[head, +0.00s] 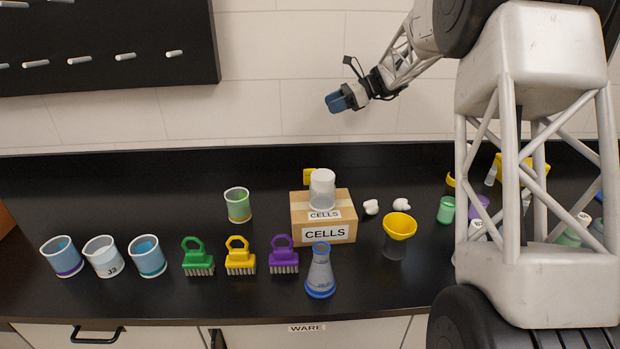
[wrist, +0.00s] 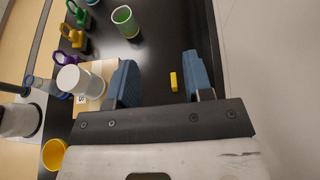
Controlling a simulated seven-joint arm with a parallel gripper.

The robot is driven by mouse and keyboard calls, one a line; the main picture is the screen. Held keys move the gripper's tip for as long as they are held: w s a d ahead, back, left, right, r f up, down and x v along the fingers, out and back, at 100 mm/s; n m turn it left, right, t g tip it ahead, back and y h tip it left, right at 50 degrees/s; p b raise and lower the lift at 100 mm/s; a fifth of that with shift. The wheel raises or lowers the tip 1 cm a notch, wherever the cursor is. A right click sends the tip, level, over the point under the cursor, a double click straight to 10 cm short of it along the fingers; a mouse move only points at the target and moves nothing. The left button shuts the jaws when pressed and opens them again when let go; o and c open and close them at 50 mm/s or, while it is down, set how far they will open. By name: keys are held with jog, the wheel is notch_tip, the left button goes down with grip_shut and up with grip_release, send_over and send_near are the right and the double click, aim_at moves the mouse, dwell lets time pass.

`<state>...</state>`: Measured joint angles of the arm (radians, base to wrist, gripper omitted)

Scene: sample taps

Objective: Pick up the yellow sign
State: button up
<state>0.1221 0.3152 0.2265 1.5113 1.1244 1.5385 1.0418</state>
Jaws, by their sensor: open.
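A small yellow block-like piece, probably the yellow sign (head: 309,176), shows behind the cardboard box (head: 322,238) labelled CELLS in the head view. Its lower part is hidden there by the box. In the wrist view the yellow sign (wrist: 173,81) stands on the black bench, apart from the box, and appears between my two blue fingers. My gripper (head: 336,102) is raised in front of the tiled wall, well above the bench. The fingers of my gripper (wrist: 160,72) are apart with nothing held between them.
A white jar (head: 322,190) stands on the box. A green cup (head: 237,205) stands left of it. Brushes, a blue flask (head: 320,272) and a yellow funnel (head: 400,226) stand nearer the front. The pegboard (head: 105,45) hangs upper left. My arm hides part of the bench at right.

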jog(key=f, duration=2.3)
jog(key=shift+w, duration=0.35)
jog(key=shift+x, duration=1.2)
jog(key=shift+a, duration=0.1)
jog(key=shift+x, duration=2.55)
jog(key=shift+r, duration=0.15)
